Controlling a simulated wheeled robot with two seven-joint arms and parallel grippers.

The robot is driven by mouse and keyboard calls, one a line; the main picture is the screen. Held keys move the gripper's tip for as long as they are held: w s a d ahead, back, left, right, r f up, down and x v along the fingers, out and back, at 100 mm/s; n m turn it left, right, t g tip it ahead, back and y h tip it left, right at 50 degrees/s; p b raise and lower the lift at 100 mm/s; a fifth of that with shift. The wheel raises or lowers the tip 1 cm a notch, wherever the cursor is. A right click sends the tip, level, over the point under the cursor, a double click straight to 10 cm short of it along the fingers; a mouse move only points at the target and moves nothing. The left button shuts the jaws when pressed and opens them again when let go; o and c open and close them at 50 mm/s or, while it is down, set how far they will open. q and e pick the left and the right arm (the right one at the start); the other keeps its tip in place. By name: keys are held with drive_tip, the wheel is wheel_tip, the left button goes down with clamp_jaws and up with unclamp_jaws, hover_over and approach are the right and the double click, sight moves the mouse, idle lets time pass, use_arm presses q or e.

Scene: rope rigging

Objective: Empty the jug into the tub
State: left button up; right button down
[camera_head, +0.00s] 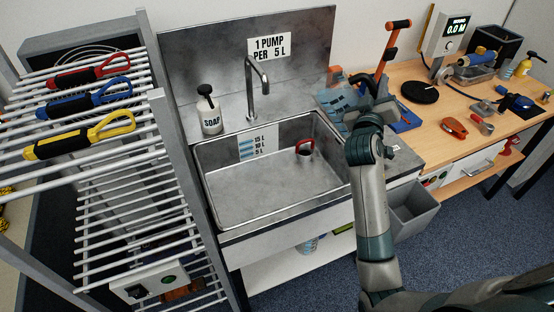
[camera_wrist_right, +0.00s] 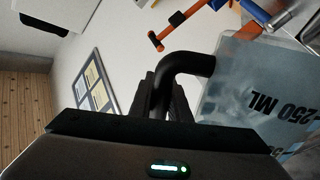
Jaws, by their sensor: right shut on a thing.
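The translucent bluish jug (camera_head: 341,98) is up in the air near the right end of the metal tub (camera_head: 225,222). It looks tilted, and its contents cannot be made out. My right gripper (camera_head: 367,86) is shut on the jug's black handle (camera_wrist_right: 190,62). In the right wrist view the jug (camera_wrist_right: 250,85) shows "250 ML" marks beside the fingers. The tub is a sink basin with a litre scale (camera_head: 257,144) on its back wall. A red-handled stopper (camera_head: 304,147) sits inside near its right end. My left gripper is out of view.
A tap (camera_head: 254,75) and a soap bottle (camera_head: 209,112) stand behind the tub. A rack (camera_head: 130,165) with several coloured tools stands at left. The wooden bench (camera_head: 440,113) at right is cluttered. A grey bin (camera_head: 410,208) is below.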

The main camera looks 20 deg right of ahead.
drive_tip(key=shift+r, duration=0.3)
drive_tip(key=shift+w+a+r+n+t+p, duration=0.1)
drive_tip(key=shift+a+r+n+t+p, duration=0.1)
drive_tip(key=shift+r+n+p, duration=0.55)
drive_tip(key=shift+w+a+r+n+t+p, duration=0.15)
drive_tip(key=shift+r+n+p, duration=0.3)
drive_tip(key=shift+r+p, duration=0.6)
drive_tip(key=shift+f+p, duration=0.1)
drive_tip(key=shift+p, duration=0.25)
drive_tip(key=r+n+p, duration=0.2)
drive_tip(key=a+r+p, duration=0.1)
drive_tip(key=shift+w+a+n+y+p, duration=0.1)
drive_tip(key=shift+w+n+y+p, duration=0.2)
drive_tip(key=shift+w+n+p, duration=0.1)
idle(0.6)
idle(1.5)
drive_tip(key=shift+w+a+r+n+t+p, duration=0.25)
drive_tip(key=shift+a+r+n+p, duration=0.2)
drive_tip(key=shift+r+n+p, duration=0.4)
drive_tip(key=shift+w+a+r+n+t+p, duration=0.25)
drive_tip(key=shift+a+r+n+p, duration=0.25)
drive_tip(key=shift+p, duration=0.5)
drive_tip(key=shift+r, duration=0.1)
idle(0.4)
